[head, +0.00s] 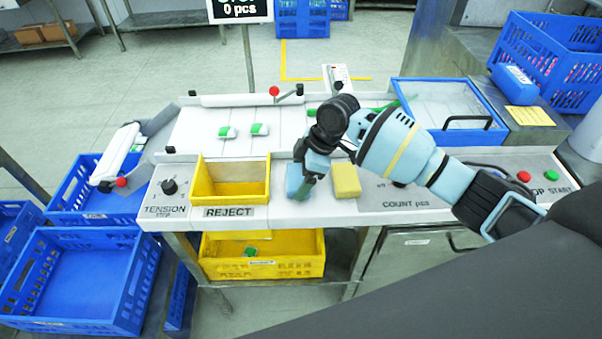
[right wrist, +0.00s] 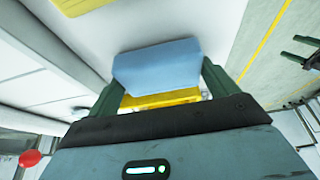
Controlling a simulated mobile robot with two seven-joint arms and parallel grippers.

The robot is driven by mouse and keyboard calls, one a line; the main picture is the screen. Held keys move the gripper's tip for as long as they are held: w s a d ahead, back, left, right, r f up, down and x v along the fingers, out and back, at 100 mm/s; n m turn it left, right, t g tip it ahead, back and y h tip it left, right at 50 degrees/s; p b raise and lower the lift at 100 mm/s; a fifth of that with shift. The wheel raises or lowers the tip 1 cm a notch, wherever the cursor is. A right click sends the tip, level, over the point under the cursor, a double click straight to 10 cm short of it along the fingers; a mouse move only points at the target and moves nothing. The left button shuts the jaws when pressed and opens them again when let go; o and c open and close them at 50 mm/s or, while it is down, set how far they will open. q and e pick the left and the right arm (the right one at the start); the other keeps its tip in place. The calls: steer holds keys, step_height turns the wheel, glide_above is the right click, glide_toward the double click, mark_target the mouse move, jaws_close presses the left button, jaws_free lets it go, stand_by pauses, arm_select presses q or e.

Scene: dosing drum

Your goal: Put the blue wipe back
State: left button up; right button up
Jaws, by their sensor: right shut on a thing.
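The blue wipe (head: 295,182) is a light blue block on the machine's front ledge, between the yellow reject bin (head: 231,196) and a yellow block (head: 346,180). My right gripper (head: 306,188) reaches down over it and is shut on it. In the right wrist view the blue wipe (right wrist: 158,66) sits between the two dark green fingers (right wrist: 160,88). I cannot tell whether it touches the ledge or is just above it. My left gripper is not in view.
Two green-and-white pieces (head: 259,129) lie on the white belt behind. A red-knobbed lever (head: 274,91) stands at the back. A yellow bin (head: 262,268) sits on the shelf below. Blue crates (head: 84,277) stand at the left. Buttons (head: 524,176) are at the ledge's right end.

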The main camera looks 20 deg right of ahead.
steer(key=shift+f, duration=0.15)
steer(key=o, duration=0.8)
steer(key=shift+d+r, duration=0.1)
steer(key=shift+r, duration=0.45)
steer(key=v, duration=1.1)
steer(key=shift+p, duration=0.35)
steer(key=shift+s, duration=0.1)
